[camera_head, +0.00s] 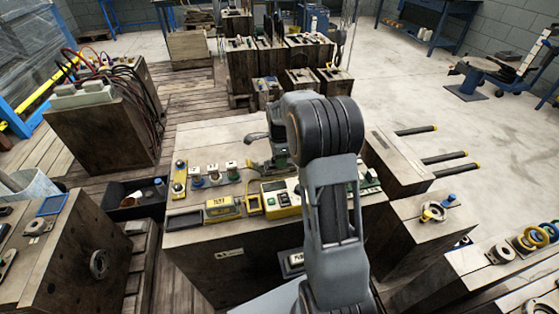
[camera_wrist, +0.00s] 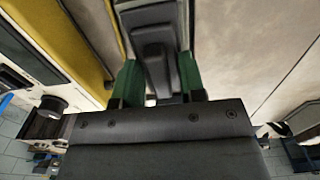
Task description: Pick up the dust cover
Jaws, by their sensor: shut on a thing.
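My gripper shows in the wrist view (camera_wrist: 159,82) with its two green fingertips shut on a dark grey, handle-like part. I take this part to be the dust cover (camera_wrist: 153,50); only some of its shape shows. In the head view my gripper (camera_head: 281,158) is low over the wooden block top in the middle, mostly hidden behind my arm. I cannot tell whether the held part touches the surface below.
The wooden block (camera_head: 225,145) also bears a yellow instrument (camera_head: 280,197), a yellow-edged box (camera_head: 220,208) and several small fittings along its left side. A black bin (camera_head: 125,208) stands to the left. A cable-laden block (camera_head: 100,125) stands further back. Concrete floor is open at right.

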